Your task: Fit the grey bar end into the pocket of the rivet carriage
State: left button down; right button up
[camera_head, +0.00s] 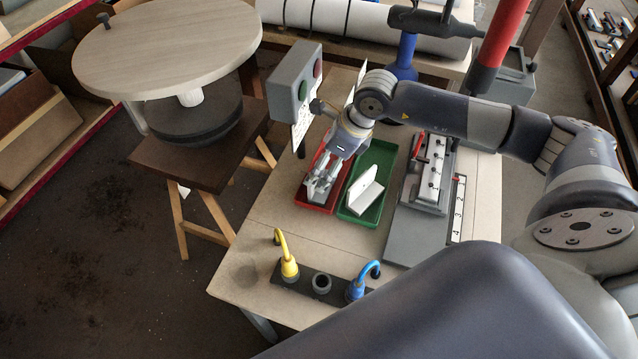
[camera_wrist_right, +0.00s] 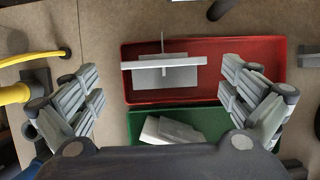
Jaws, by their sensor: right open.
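My right gripper (camera_head: 322,180) is over the red tray (camera_head: 331,205) with its fingers pointing down. In the right wrist view its two fingers (camera_wrist_right: 163,80) are wide apart. Between them is a light grey piece (camera_wrist_right: 182,77) with a flat plate and a thin upright fin, which looks like the grey bar end; no finger visibly touches it. In the head view it is mostly hidden by the fingers. A grey fixture with a pale block and small pins (camera_head: 433,172), probably the rivet carriage, stands right of the trays. Its pocket cannot be made out. My left gripper does not show.
A green tray (camera_head: 376,212) beside the red one holds a cream angled piece (camera_head: 366,190). A yellow hook (camera_head: 288,265) and a blue hook (camera_head: 357,287) stand at the table's front. A grey button box (camera_head: 293,84) stands behind the trays. The table's front left is clear.

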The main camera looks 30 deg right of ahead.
jog(key=b+x, duration=0.2)
jog(key=x, duration=0.2)
jog(key=shift+w+f, duration=0.15)
jog(key=shift+f, duration=0.2)
jog(key=shift+w+f, duration=0.1)
jog(key=shift+w, duration=0.05)
jog(key=c, duration=0.9)
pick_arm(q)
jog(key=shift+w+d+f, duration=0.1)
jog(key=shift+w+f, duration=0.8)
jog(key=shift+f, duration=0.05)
pick_arm(e)
jog(key=shift+c, duration=0.5)
